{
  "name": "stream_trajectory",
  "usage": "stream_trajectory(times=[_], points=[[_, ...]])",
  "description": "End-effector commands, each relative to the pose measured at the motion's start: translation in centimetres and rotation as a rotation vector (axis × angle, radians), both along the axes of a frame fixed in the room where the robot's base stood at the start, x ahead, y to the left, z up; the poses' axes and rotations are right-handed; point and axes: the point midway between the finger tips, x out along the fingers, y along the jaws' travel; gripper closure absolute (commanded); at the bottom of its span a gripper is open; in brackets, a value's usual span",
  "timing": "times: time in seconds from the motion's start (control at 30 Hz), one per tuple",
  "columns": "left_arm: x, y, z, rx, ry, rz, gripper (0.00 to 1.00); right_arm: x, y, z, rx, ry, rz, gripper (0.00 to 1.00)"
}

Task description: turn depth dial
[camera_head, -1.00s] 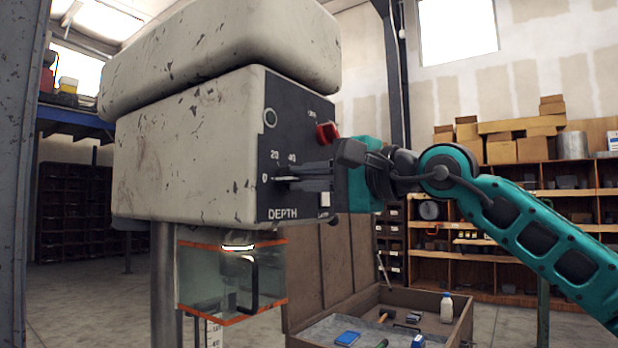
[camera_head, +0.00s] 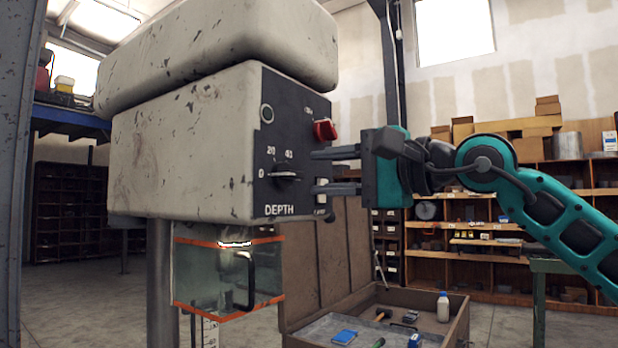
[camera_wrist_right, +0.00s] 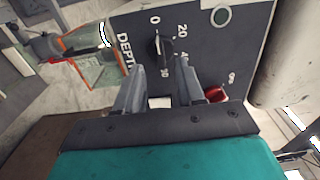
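The depth dial (camera_head: 286,172) is a black knob on the dark panel of a worn white machine head (camera_head: 185,150), above the word DEPTH, with 0, 20 and 40 marked around it. In the right wrist view the dial (camera_wrist_right: 163,47) sits just beyond the fingertips, between their lines. My right gripper (camera_head: 322,171) is open in front of the panel, its fingers one above the other and apart from the dial. The right wrist view also shows its two fingers spread with nothing between them (camera_wrist_right: 160,75). My left gripper is not in view.
A red knob (camera_head: 325,130) sticks out above right of the dial, and a small white switch (camera_head: 321,191) is at lower right. A clear guard with orange edges (camera_head: 228,275) hangs below the head. An open toolbox (camera_head: 455,320) stands lower right.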

Motion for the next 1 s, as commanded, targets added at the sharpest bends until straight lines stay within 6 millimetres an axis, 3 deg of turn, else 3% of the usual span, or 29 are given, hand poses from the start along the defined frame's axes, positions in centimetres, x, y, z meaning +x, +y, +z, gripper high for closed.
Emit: stream_trajectory(times=[0.2, 0.4, 1.0], points=[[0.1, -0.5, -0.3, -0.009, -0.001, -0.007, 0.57, -2.8, -4.1, -0.1, 0.0, -0.001, -0.004, 0.62], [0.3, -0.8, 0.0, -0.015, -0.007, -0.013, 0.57, -4.6, -6.3, -0.1, 0.0, 0.0, -0.001, 0.62], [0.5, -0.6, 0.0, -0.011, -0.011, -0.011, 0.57, -5.1, -6.9, 0.0, 0.0, 0.0, 0.0, 0.62]])
